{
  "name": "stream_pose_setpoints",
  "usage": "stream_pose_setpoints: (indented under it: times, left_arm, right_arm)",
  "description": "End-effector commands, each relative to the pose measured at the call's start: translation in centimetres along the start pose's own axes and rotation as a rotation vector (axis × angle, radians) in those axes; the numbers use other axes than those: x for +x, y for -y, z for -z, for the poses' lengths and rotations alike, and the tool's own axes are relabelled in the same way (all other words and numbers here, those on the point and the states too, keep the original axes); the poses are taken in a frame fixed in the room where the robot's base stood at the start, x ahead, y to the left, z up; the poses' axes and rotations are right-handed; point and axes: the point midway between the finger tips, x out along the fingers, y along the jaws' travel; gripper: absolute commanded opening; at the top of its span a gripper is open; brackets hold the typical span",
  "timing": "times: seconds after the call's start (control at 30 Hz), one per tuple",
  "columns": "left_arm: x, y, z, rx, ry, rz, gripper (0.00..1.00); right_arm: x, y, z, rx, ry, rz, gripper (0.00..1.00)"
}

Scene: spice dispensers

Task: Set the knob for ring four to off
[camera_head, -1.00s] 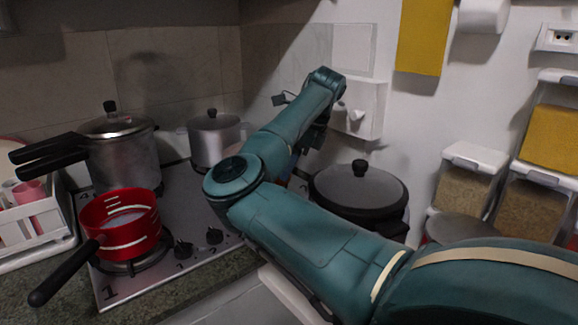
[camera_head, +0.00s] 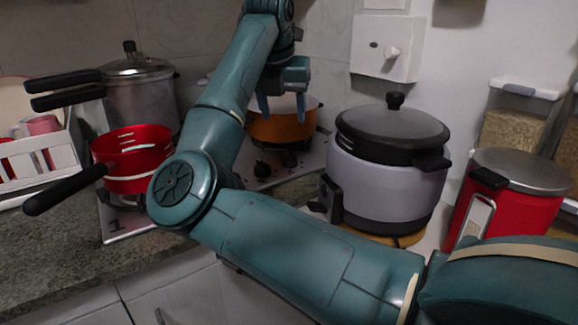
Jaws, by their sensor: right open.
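My right gripper (camera_head: 282,112) points down with its two fingers spread and nothing between them. In the picture its fingertips overlap the orange pot (camera_head: 292,130) at the back of the grey cooktop (camera_head: 312,160). A dark knob (camera_head: 262,168) shows on the cooktop below the orange pot, well below the fingertips. Another dark shape, perhaps a knob or burner part, is beside it. I cannot read a ring number or setting there. My right arm hides the middle of the cooktop. My left gripper is not in view.
A red saucepan (camera_head: 132,155) with a long black handle stands at the left front, a pressure cooker (camera_head: 142,95) behind it. A rice cooker (camera_head: 385,180) and a red canister (camera_head: 508,200) stand on the right. The granite counter (camera_head: 70,245) is bare at the front left.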

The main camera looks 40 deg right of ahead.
Motion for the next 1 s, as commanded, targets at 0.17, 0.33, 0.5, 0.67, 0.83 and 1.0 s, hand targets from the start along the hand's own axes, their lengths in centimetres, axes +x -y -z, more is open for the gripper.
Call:
stream_pose_setpoints:
  times: [0.17, 0.33, 0.5, 0.67, 0.83, 1.0]
  left_arm:
    - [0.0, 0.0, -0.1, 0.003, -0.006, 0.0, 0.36]
    - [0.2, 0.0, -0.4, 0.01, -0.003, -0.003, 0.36]
    - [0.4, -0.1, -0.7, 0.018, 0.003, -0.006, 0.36]
    - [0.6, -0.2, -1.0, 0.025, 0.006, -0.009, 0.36]
    - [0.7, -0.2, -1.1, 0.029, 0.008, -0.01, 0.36]
    - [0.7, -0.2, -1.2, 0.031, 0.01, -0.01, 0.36]
  right_arm:
    - [0.6, -0.1, 0.1, 0.045, 0.012, 0.009, 0.57]
    - [3.4, 0.0, 0.2, 0.043, 0.009, 0.01, 0.57]
    - [7.1, 0.0, 0.1, 0.043, 0.009, 0.011, 0.57]
    - [10.1, 0.1, 0.1, 0.042, 0.009, 0.01, 0.57]
    - [12.2, 0.0, 0.0, 0.041, 0.01, 0.009, 0.57]
    - [13.0, 0.0, 0.0, 0.042, 0.01, 0.007, 0.57]
